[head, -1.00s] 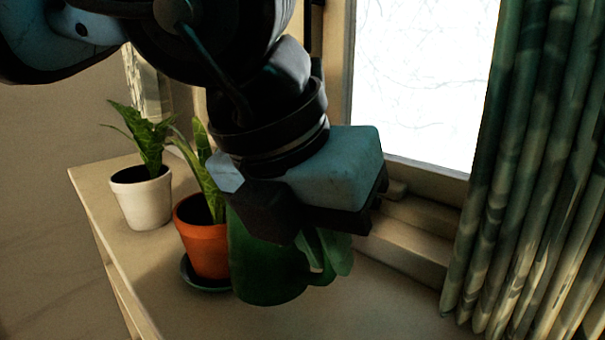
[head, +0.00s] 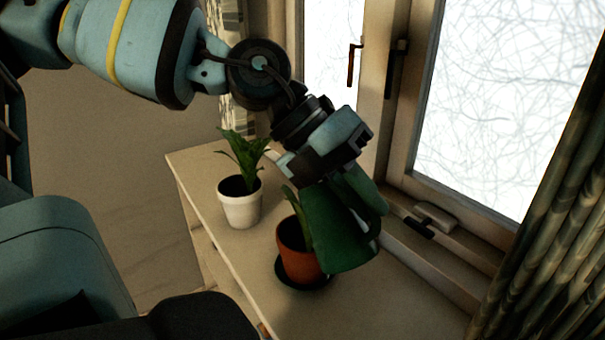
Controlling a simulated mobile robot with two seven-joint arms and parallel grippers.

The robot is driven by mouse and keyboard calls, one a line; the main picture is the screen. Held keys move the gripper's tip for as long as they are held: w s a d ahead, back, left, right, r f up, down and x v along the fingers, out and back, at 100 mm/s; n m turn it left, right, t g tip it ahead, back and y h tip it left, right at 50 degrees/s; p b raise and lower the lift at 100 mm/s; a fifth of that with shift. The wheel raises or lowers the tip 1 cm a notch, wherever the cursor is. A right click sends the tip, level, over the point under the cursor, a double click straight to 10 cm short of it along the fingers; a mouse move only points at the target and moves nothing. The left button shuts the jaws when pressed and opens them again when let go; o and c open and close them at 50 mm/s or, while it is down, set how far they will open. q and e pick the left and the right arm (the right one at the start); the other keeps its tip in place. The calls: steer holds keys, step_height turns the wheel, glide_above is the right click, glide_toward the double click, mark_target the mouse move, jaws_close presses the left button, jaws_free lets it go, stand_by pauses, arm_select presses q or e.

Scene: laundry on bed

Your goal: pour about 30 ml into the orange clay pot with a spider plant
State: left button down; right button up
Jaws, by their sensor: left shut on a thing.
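The orange clay pot (head: 296,262) stands on a dark saucer (head: 287,283) on the wooden surface, with some long green leaves (head: 299,212) showing above its rim. My left gripper (head: 340,172) is shut on a green watering can (head: 333,232) and holds it at the right of the pot. The can covers the pot's right side and part of the plant in this view. I cannot make out the can's spout or any water, nor tell how far the can tilts. My right gripper is not in view.
A white pot (head: 240,209) with a leafy plant stands to the left of the orange pot. The wooden surface (head: 365,312) is clear in front. A window with a frame (head: 393,130) and a latch (head: 433,216) is behind. A patterned curtain (head: 545,215) hangs at the right.

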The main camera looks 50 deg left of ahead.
arm_select(q)
steer(key=shift+a+f+h, duration=0.2)
steer(key=shift+a+h, duration=0.2)
steer(key=shift+a, duration=0.05)
steer(key=shift+w+a+h+p, duration=0.1)
steer(key=shift+a+h+p, duration=0.15)
steer(key=shift+h+p, duration=0.05)
steer(key=shift+a+r+n+h+p, duration=0.2)
steer(key=shift+a+n+h+p, duration=0.1)
steer(key=shift+a+h, duration=0.2)
steer(key=shift+a+h, duration=0.2)
steer(key=shift+h, duration=0.2)
steer(key=shift+d+f, duration=0.1)
steer(key=shift+d, duration=0.1)
steer(key=shift+d, duration=1)
steer(key=shift+p, duration=0.3)
stand_by(0.7)
